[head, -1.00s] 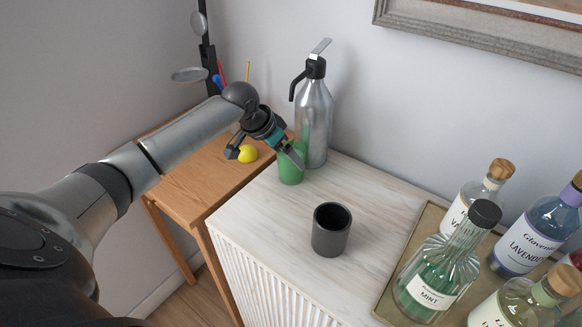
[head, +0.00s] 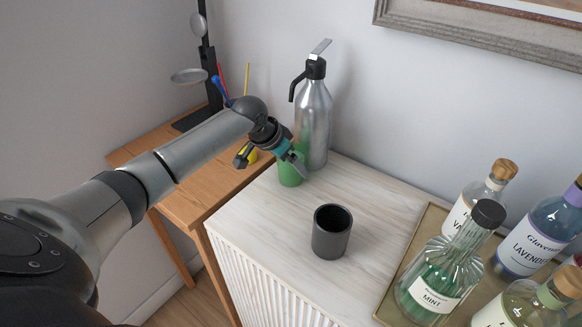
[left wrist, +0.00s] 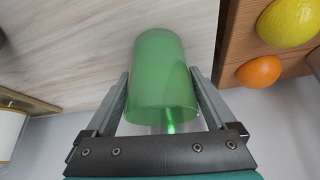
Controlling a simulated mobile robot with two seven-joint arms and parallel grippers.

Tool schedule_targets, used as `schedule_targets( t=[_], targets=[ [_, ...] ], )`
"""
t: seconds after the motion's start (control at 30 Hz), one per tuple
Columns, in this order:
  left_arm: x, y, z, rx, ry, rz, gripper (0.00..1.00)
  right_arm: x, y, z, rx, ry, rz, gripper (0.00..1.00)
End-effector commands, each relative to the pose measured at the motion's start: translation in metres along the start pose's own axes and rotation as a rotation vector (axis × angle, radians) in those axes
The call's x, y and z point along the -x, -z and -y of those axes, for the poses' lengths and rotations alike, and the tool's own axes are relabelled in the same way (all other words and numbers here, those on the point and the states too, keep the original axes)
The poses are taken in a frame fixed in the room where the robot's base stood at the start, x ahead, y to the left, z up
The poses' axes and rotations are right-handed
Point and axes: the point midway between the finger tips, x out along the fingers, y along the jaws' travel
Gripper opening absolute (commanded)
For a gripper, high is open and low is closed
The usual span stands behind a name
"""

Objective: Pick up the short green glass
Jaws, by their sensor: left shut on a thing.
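The short green glass (head: 287,177) stands upright on the pale wooden cabinet top, just in front of the steel siphon bottle. My left gripper (head: 297,168) comes down over it from the left and hides part of its upper side. In the left wrist view the green glass (left wrist: 160,75) lies between the two grey fingers, one on each side, and they are shut on it. I cannot see it lifted off the top. My right gripper is not in view.
The steel siphon bottle (head: 314,125) stands close behind the glass. A dark grey cup (head: 331,232) stands nearer, with clear top around it. A tray (head: 388,300) of labelled bottles is at right. A lower wooden table (head: 190,190) is at left; a lemon (left wrist: 288,22) and an orange (left wrist: 258,72) lie there.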

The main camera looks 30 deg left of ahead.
Motion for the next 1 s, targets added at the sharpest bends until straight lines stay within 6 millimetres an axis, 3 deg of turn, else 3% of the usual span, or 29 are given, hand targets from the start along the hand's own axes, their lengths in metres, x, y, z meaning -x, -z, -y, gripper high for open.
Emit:
schedule_targets(
  t=[0.03,0.43,1.0],
  targets=[
    [0.0001,-0.0002,0.0001,0.000,0.000,0.001,0.44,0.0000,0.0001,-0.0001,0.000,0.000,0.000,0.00],
    [0.0001,-0.0003,0.0002,0.000,0.000,0.001,0.00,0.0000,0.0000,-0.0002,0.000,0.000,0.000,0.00],
    [0.0088,0.0025,0.0003,0.000,0.001,-0.004,0.00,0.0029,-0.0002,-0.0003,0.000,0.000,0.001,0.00]
  ],
)
